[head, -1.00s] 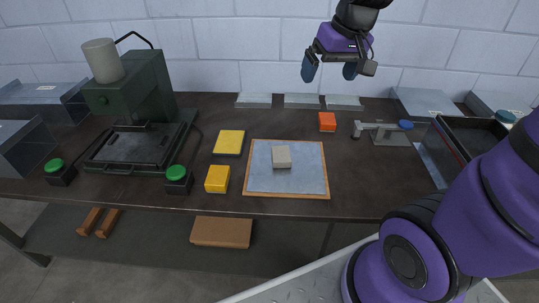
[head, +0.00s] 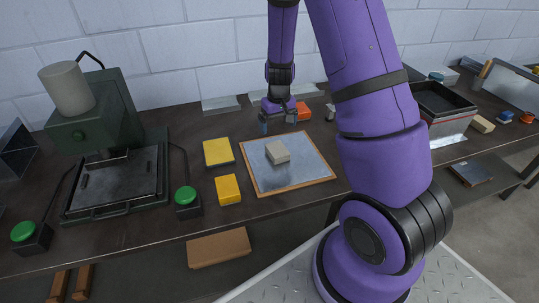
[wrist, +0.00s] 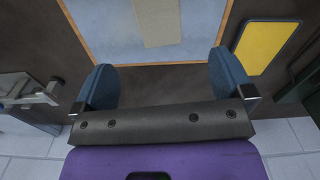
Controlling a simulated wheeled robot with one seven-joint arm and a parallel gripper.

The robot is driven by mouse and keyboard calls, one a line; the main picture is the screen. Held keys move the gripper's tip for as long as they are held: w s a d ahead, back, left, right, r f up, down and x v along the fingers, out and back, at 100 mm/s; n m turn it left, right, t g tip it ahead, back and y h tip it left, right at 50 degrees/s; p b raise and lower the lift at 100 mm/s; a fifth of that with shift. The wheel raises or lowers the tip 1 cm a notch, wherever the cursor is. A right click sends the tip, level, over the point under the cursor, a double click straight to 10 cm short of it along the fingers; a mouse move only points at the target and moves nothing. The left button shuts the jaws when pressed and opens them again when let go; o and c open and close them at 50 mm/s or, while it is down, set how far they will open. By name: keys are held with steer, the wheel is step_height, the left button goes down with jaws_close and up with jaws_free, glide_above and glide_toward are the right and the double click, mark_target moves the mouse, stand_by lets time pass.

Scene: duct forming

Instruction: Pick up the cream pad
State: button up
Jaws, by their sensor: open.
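The cream pad (head: 277,152) is a small pale block lying on a grey mat with a wooden border (head: 309,177). In the wrist view the pad (wrist: 163,22) is at the top, cut off by the frame edge. My gripper (head: 278,125) is open and empty, on the far side of the pad near the mat's back edge. In the wrist view both blue fingers of my gripper (wrist: 162,75) are spread apart, with bare table between them and the mat's border just past them. The fingers do not touch the pad.
A yellow-topped flat block (head: 218,152) and a yellow block (head: 228,189) lie left of the mat. An orange block (head: 302,111) is close behind my gripper. A green press (head: 110,135) with green buttons stands left. A dark open bin (head: 443,105) is right.

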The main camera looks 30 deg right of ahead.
mark_target(278, 149)
step_height(278, 149, down, 12)
steer(key=shift+r, duration=0.25)
stand_by(0.5)
steer(key=shift+c, duration=0.2)
steer(key=c, duration=1)
